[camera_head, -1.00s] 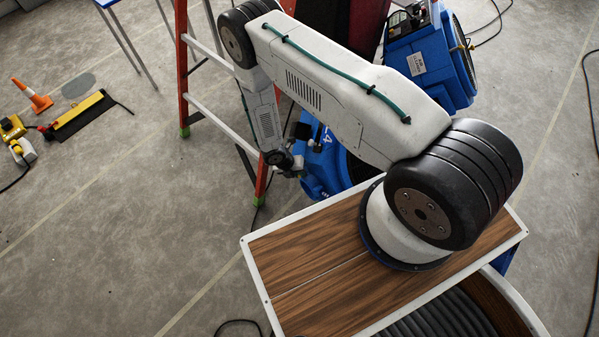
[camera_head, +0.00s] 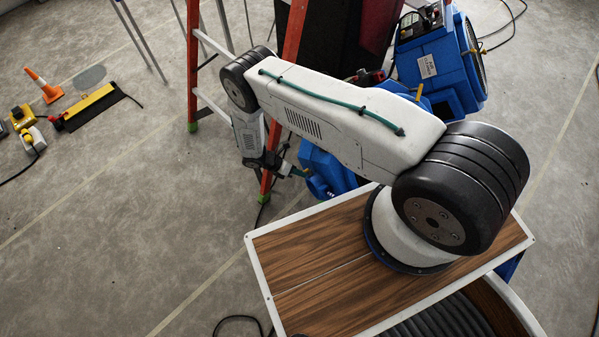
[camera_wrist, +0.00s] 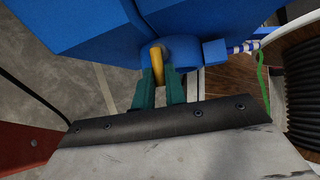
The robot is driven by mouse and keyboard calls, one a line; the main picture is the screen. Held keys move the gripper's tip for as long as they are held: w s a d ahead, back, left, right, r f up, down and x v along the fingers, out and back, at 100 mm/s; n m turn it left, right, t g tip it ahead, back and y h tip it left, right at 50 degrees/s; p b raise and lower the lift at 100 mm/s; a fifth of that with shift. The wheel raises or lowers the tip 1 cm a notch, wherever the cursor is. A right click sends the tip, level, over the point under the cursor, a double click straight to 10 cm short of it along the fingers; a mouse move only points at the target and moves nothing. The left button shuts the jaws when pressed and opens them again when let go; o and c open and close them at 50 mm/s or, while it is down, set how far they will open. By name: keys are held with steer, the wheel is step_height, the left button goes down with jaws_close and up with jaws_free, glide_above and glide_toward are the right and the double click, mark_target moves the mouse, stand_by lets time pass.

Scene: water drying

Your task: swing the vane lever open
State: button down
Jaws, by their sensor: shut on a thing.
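The vane lever (camera_wrist: 157,64) is a short yellow bar standing out from a round blue hub (camera_wrist: 184,50) on a blue machine in the wrist view. My gripper (camera_wrist: 158,80) has teal fingers, one on each side of the lever's near end, and is shut on it. In the head view the blue machine (camera_head: 322,172) shows in part behind my arm. My gripper (camera_head: 297,172) is small there, beside the machine's left side, and the lever cannot be made out.
A red stepladder (camera_head: 193,75) stands close to the left of my arm. A blue blower (camera_head: 435,65) stands at the back right. An orange cone (camera_head: 46,90) and a yellow-black floor tool (camera_head: 90,107) lie far left. The floor between is clear.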

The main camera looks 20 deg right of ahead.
steer(key=shift+w, duration=0.1)
stand_by(0.3)
steer(key=c, duration=1.5)
jaws_free()
steer(key=shift+o, duration=0.2)
steer(key=v, duration=0.7)
steer(key=shift+w+a+r, duration=0.15)
steer(key=shift+w+a, duration=0.1)
steer(key=shift+a, duration=0.1)
steer(key=shift+m, duration=0.4)
